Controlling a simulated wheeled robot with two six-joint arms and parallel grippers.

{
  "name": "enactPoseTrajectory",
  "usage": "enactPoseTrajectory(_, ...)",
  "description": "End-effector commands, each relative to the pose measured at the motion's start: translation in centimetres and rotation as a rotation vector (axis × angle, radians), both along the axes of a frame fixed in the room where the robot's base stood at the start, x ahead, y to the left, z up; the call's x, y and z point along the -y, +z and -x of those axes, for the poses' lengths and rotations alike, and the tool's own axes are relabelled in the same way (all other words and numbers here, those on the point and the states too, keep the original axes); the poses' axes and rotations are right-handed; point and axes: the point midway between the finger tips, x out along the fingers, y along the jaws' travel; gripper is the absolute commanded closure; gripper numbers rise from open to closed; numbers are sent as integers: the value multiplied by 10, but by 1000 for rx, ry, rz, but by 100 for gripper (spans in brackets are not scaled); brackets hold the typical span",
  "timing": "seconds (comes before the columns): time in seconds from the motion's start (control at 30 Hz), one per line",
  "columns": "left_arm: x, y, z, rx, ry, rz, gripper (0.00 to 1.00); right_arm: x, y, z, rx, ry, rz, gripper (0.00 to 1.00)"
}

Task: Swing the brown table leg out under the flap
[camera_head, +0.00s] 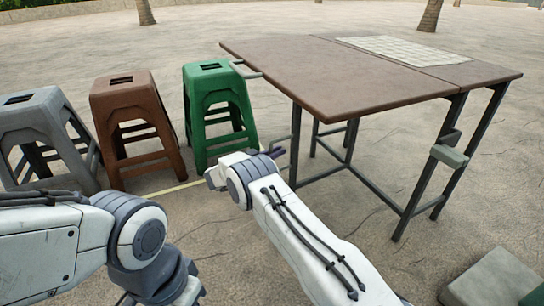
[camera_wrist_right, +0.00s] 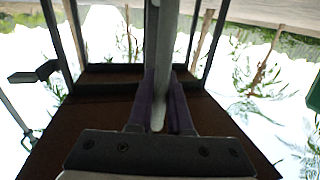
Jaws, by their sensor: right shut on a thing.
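The folding table has a brown top in two level parts, with the flap (camera_head: 310,75) on the left. A dark grey upright leg (camera_head: 295,150) stands under the flap's near left part. My right gripper (camera_head: 278,153) reaches this leg from the left, at about mid-height. In the right wrist view, its purple fingers (camera_wrist_right: 160,112) are shut around a grey bar (camera_wrist_right: 163,50), which appears to be this leg. The fingers partly hide the bar. Of my left arm only the wrist and links show at lower left; its fingertips are out of view.
Grey (camera_head: 40,130), brown (camera_head: 130,125) and green (camera_head: 217,110) stools stand left of the table. A pale mat (camera_head: 405,50) lies on the table's far part. A grey-green block (camera_head: 495,278) lies at lower right. Paved ground before the table is open.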

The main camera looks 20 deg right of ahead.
Motion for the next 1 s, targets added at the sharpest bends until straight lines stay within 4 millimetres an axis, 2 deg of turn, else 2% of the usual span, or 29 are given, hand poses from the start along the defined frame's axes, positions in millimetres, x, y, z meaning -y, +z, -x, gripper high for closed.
enactPoseTrajectory(0.43,0,-1,0,0,0,0,100,5,-2,0,-2,-11,-3,100)
enactPoseTrajectory(0.47,0,-1,0,0,0,0,100,5,-2,0,-2,-11,-3,71)
enactPoseTrajectory(0.5,0,-1,0,0,0,0,100,5,-2,0,-2,-11,-3,56)
enactPoseTrajectory(0.53,0,-1,0,0,0,0,100,4,-2,0,-2,-10,-2,53)
enactPoseTrajectory(0.87,0,0,0,0,0,0,100,-2,0,-2,0,-2,-1,53)
enactPoseTrajectory(1.0,0,9,0,0,0,0,100,-13,2,2,-1,1,-1,53)
